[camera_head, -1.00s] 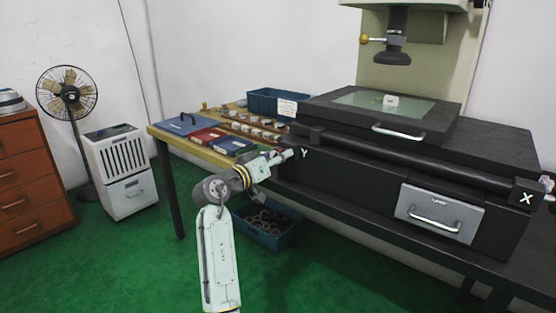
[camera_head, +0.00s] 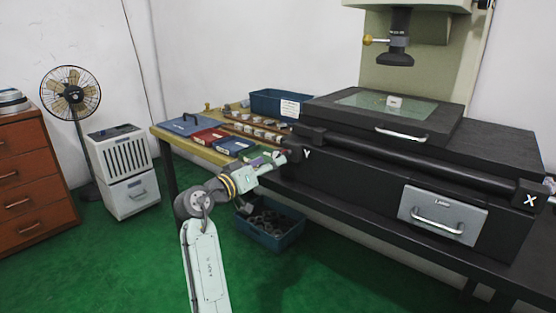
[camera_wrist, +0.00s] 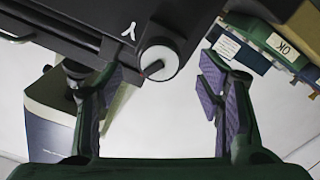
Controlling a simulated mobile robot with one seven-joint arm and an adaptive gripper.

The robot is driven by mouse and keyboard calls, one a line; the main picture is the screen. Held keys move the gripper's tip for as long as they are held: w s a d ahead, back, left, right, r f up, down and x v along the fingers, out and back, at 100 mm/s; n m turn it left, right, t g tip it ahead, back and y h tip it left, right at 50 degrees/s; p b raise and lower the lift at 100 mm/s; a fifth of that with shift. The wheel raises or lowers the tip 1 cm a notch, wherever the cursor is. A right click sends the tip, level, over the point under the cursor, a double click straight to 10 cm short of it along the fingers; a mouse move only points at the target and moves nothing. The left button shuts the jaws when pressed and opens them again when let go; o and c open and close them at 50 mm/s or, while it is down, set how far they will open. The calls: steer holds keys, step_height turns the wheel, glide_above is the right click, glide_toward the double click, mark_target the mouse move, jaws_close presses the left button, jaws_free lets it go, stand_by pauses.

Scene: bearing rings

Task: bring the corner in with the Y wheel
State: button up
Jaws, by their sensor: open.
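The Y wheel (camera_wrist: 158,58) is a pale round knob with a dark crank handle on the end of the black stage housing. It shows in the wrist view beside an upside-down Y mark. My gripper (camera_wrist: 164,78) is open, its purple-padded fingers on either side of the wheel, with no clear contact. A small white part (camera_head: 394,101) lies on the glass stage (camera_head: 365,98), under the dark lens (camera_head: 396,56).
The wooden side table (camera_head: 180,143) holds blue and red cases, rows of rings and a blue bin (camera_head: 270,103). Another blue bin (camera_head: 268,235) with dark rings is on the floor below my arm. The X mark (camera_head: 530,200) is at the housing's right end.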

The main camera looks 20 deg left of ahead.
steer(key=v, duration=0.6)
steer(key=shift+s, duration=0.3)
